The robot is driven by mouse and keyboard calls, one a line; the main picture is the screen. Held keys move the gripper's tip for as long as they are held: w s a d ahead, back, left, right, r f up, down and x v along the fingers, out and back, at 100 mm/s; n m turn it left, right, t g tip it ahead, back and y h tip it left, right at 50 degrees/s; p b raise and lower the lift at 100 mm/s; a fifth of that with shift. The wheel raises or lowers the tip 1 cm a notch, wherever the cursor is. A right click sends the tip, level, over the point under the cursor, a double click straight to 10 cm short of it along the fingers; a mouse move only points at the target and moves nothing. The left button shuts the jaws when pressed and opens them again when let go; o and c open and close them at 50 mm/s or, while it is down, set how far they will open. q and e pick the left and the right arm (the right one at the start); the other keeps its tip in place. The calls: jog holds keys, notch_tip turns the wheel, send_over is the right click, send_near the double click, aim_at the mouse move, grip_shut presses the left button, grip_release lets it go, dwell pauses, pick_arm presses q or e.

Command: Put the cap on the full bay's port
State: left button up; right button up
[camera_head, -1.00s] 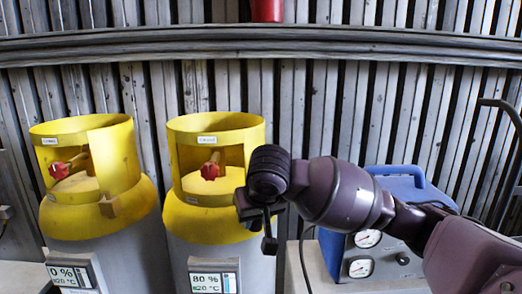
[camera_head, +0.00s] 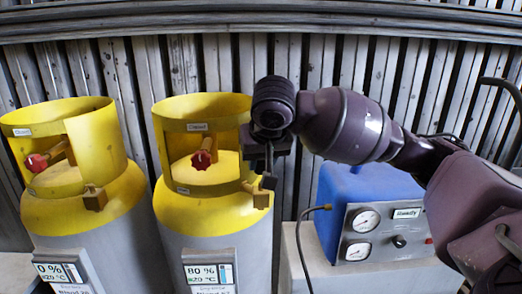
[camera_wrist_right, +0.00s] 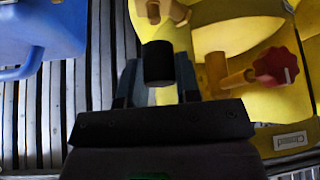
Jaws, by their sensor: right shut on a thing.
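Two grey cylinders with yellow collars stand side by side: the left cylinder (camera_head: 75,215) has a display (camera_head: 60,272) reading 0 %, the right cylinder (camera_head: 185,250) a display (camera_head: 208,274) reading 80 %. Brass ports stick out at the right side of each, the left port (camera_head: 95,198) and the right port (camera_head: 259,196). My right gripper (camera_head: 267,180) is at the right port and partly covers it. In the right wrist view it is shut on a black cap (camera_wrist_right: 158,62), with the brass port (camera_wrist_right: 165,10) just beyond. I cannot tell whether they touch. My left gripper is out of view.
Red valve knobs (camera_head: 201,160) sit inside the yellow collars. A blue machine (camera_head: 365,190) with gauges, a hose and a label reading "Ready" stands right of the cylinders, below my right arm. A slatted wall is behind.

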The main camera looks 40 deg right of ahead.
jog(key=shift+f, duration=0.75)
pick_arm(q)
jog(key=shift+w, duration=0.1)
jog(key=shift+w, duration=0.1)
pick_arm(e)
jog(key=shift+f, duration=0.2)
pick_arm(q)
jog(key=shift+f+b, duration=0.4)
jog(key=shift+b, duration=0.15)
pick_arm(e)
jog(key=shift+f, duration=1.25)
jog(key=o, duration=1)
jog(key=shift+c, duration=0.2)
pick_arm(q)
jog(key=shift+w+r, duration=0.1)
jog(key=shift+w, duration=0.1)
pick_arm(e)
jog(key=v, duration=1.1)
jog(key=shift+f, duration=0.1)
